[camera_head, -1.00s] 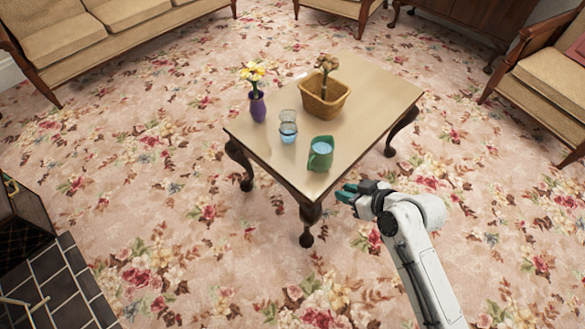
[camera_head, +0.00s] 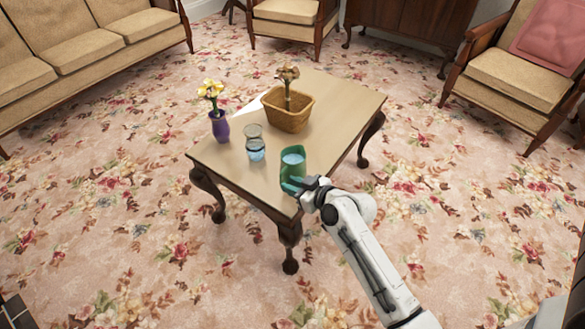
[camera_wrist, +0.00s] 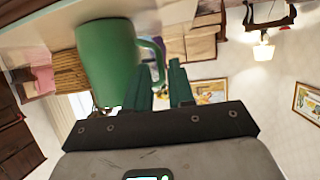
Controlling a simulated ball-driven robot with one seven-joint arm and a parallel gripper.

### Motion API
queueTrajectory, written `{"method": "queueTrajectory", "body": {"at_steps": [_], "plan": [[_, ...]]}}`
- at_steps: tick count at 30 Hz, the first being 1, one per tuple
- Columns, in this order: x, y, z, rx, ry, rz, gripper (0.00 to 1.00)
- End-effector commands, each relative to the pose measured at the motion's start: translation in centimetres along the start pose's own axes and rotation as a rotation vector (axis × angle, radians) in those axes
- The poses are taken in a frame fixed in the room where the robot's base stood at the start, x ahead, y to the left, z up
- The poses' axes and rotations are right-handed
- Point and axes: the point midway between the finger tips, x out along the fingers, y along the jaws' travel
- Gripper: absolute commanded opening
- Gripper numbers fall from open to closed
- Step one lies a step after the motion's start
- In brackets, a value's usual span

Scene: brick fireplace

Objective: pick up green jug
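The green jug (camera_head: 293,160) stands upright near the front right corner of the wooden table (camera_head: 235,180), with pale blue showing inside its top. My gripper (camera_head: 291,185) is at the jug's lower near side in the head view. In the wrist view the jug (camera_wrist: 104,62) appears upside down, with its handle (camera_wrist: 158,50) toward the fingers. My gripper (camera_wrist: 160,68) is open there, its two green fingers apart. The handle's outer part shows at the gap between them. I cannot tell whether a finger touches the jug.
A glass with blue liquid (camera_head: 255,148) stands left of the jug. A purple vase with yellow flowers (camera_head: 220,127) is farther left, and a wicker basket (camera_head: 288,118) stands behind. A sofa (camera_head: 85,55) and armchairs (camera_head: 520,80) surround the table, with open carpet (camera_head: 140,230) between.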

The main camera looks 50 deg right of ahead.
Motion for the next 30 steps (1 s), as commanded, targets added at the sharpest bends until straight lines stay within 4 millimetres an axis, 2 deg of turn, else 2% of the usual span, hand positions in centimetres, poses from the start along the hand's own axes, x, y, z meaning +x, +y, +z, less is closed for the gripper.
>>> {"method": "queueTrajectory", "body": {"at_steps": [10, 20, 27, 30], "plan": [[4.5, 0.0, 0.1, 0.001, 0.0, 0.0, 0.23], [5.0, 0.0, 0.0, 0.001, -0.001, 0.0, 0.23], [5.0, 0.0, 0.0, 0.001, -0.001, 0.0, 0.0], [5.0, 0.0, 0.0, 0.001, -0.001, 0.0, 0.0]]}}
